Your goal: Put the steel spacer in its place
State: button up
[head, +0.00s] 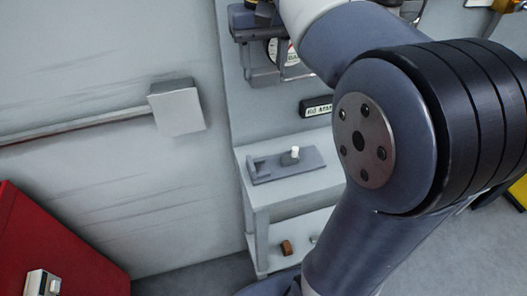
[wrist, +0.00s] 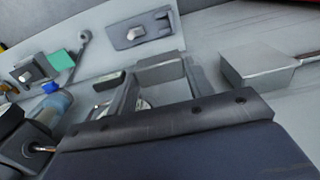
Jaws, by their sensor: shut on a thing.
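In the wrist view my gripper (wrist: 160,76) reaches up from the bottom, with one finger on each side. It is shut on a grey block (wrist: 160,69), which looks like the steel spacer and spans between the fingertips. The spacer's place cannot be told for sure.
A white bench (head: 258,197) carries a grey plate fixture (head: 268,173) with a white-topped part. The fixture also shows in the wrist view (wrist: 122,38). A grey wall box (head: 176,106) with a pipe is left of the bench. A red cabinet (head: 60,250) stands lower left.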

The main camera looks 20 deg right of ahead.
notch_tip(320, 180, down, 24)
jog(key=shift+f+b, duration=0.1)
jog(key=shift+b, duration=0.6)
jog(key=shift+s+f+b, duration=0.15)
jog(key=shift+f+b, duration=0.25)
jog(key=shift+f, duration=0.2)
jog(key=o, duration=1.3)
jog(key=shift+s+d+f, duration=0.1)
jog(key=shift+f, duration=0.05)
notch_tip(320, 180, up, 14)
jog(key=p, duration=0.1)
jog(key=shift+w+f, duration=0.2)
jog(key=shift+w, duration=0.05)
